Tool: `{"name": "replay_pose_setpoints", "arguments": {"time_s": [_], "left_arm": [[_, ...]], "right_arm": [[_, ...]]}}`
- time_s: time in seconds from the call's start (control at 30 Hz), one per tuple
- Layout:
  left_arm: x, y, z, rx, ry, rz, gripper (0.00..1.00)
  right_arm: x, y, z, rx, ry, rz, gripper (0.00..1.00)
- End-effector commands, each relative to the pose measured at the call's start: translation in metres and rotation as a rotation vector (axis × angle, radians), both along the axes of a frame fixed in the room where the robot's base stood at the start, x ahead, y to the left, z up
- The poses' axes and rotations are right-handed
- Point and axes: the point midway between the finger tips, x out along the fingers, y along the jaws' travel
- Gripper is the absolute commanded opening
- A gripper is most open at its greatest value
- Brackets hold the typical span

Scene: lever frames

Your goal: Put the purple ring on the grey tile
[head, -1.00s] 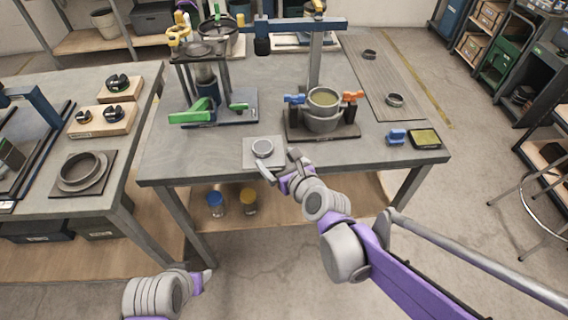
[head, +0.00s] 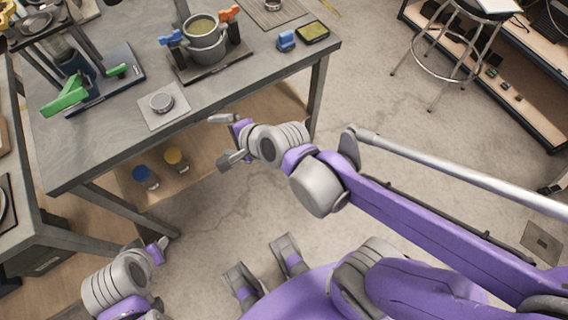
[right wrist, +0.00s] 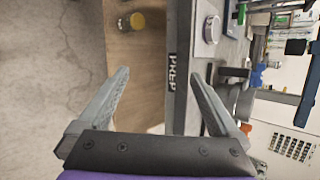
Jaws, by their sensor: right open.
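The pale grey tile (head: 150,119) lies near the front edge of the workbench. A round grey ring (head: 162,102) rests on it; it looks grey, not purple, from here. The ring also shows in the right wrist view (right wrist: 212,29), at the top, beyond the right finger. My right gripper (head: 226,140) is open and empty, in front of the bench edge and to the right of the tile, apart from the ring. Its two spread fingers also show in the right wrist view (right wrist: 160,76). My left gripper (head: 160,247) is low at the left, mostly hidden by its wrist.
A pot (head: 205,42) on a dark stand is behind the tile. A green-handled fixture (head: 70,95) stands left. A blue object (head: 286,41) and a dark tray (head: 313,33) are at the right corner. Jars (head: 146,177) sit on the lower shelf. Open floor lies right of the bench.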

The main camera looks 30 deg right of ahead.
Motion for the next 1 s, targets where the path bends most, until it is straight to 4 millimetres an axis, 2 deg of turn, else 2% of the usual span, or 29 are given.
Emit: {"name": "replay_pose_setpoints", "arguments": {"time_s": [0.1,0.2,0.3,0.4,0.6,0.87,1.0], "left_arm": [[0.0,0.0,0.0,0.0,0.0,0.0,0.5],[0.0,0.0,0.0,0.0,0.0,0.0,0.5],[0.0,0.0,0.0,0.0,0.0,0.0,0.5],[0.0,0.0,0.0,0.0,0.0,0.0,0.5],[0.0,0.0,0.0,0.0,0.0,0.0,0.5],[0.0,0.0,0.0,0.0,0.0,0.0,0.5],[0.001,0.0,0.009,0.0,-0.003,0.0,0.5]], "right_arm": [[-0.035,-0.023,-0.019,-0.375,-0.012,0.287,0.98],[-0.064,-0.044,-0.033,-0.659,-0.003,0.547,0.98],[-0.09,-0.063,-0.045,-0.882,0.017,0.789,0.98],[-0.109,-0.078,-0.052,-1.031,0.037,0.984,0.98],[-0.126,-0.091,-0.058,-1.154,0.058,1.169,0.98],[-0.127,-0.091,-0.058,-1.16,0.057,1.179,0.98],[-0.125,-0.091,-0.049,-1.16,0.054,1.176,0.98]]}}
